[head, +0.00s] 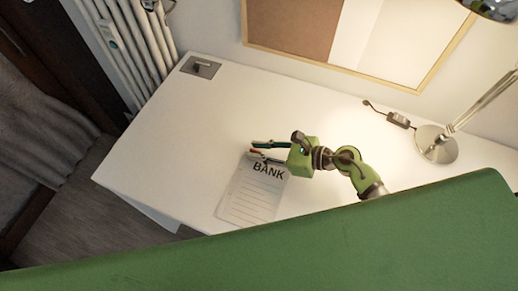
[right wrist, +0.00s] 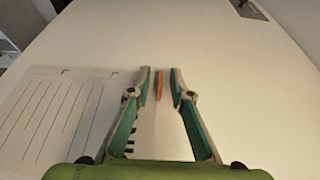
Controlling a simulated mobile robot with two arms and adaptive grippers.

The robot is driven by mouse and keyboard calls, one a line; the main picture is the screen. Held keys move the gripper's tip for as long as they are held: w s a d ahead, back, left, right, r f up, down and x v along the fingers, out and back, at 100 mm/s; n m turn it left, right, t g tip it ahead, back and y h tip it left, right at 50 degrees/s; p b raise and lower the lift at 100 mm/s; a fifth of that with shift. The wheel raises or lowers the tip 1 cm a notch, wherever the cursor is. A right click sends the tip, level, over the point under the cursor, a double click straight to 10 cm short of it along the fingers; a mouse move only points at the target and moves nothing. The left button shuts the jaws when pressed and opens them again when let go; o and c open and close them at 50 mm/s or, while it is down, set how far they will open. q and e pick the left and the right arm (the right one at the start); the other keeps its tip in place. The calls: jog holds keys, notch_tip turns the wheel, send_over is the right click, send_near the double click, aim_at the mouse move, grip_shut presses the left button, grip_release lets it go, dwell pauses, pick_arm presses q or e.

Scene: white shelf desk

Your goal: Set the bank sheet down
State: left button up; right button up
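The bank sheet (head: 250,200) is a white page with a "BANK" heading and ruled lines. It appears to lie flat on the white desk, near its front edge. In the right wrist view the sheet (right wrist: 50,115) spreads out at the left, its heading partly hidden by the left finger. My right gripper (head: 256,148) is over the sheet's headed end, fingers pointing left. In the right wrist view my right gripper (right wrist: 161,74) has its fingertips apart. A thin orange strip (right wrist: 158,85) shows between them; I cannot tell what it is. My left gripper is not in view.
A desk lamp base (head: 436,144) stands at the right with a cord and switch. A grey plate (head: 201,67) is set in the desk's far left corner. A framed board (head: 295,28) hangs behind. A large green surface covers the lower foreground. The desk's left side is clear.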

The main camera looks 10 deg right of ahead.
jog(key=shift+r, duration=0.15)
jog(key=shift+s+d+r, duration=0.1)
jog(key=shift+d, duration=0.05)
jog(key=b+v, duration=0.1)
jog(key=v, duration=0.9)
jog(key=shift+s+d+b, duration=0.3)
jog(key=shift+b, duration=0.05)
jog(key=shift+s+d+r, duration=0.15)
jog(key=shift+d+r, duration=0.1)
jog(key=shift+d, duration=0.05)
